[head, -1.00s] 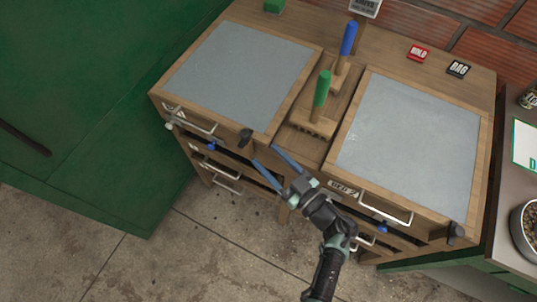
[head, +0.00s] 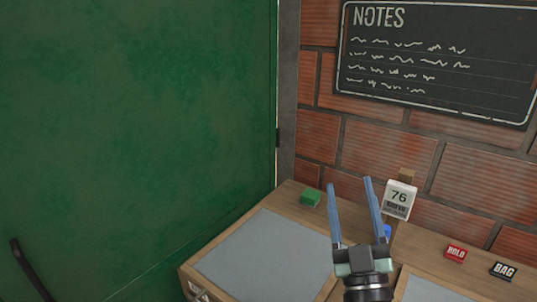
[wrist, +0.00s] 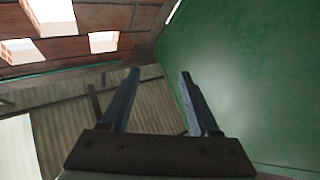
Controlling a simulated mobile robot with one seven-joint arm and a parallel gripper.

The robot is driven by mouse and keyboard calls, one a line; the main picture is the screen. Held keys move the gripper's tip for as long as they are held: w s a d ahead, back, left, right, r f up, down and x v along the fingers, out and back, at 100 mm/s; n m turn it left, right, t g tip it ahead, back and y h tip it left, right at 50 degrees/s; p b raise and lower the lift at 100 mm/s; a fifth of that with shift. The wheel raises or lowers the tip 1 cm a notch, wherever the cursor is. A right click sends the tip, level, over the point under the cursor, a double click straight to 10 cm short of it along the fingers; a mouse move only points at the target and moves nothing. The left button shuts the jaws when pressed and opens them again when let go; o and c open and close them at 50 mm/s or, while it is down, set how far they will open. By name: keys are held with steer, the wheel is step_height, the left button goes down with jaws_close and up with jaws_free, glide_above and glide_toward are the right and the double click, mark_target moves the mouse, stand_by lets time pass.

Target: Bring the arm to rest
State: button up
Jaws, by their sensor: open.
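My gripper (head: 352,212) is raised in front of the wooden bench in the head view, its two blue fingers pointing up. The fingers are apart with nothing between them. In the wrist view the gripper (wrist: 160,85) is also open and empty, with a brick wall at upper left and a green surface at right. My wrist hides part of the bench top behind it.
The bench holds grey panels (head: 265,258), a green block (head: 310,197), a sign reading 76 (head: 399,199), a red HOLD tag (head: 456,253) and a black BAG tag (head: 503,271). A green wall or cabinet (head: 140,130) fills the left. A NOTES board (head: 440,60) hangs on the brick wall.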

steer(key=s+a+r+m+t+h, duration=0.25)
steer(key=r+m+h, duration=0.2)
steer(key=r, duration=0.95)
steer(key=s+a+r+y, duration=0.3)
steer(key=s+a+r, duration=0.7)
steer(key=s+r, duration=0.4)
steer(key=shift+a+r+m, duration=0.35)
steer(key=shift+a+r, duration=0.05)
steer(key=shift+r, duration=0.4)
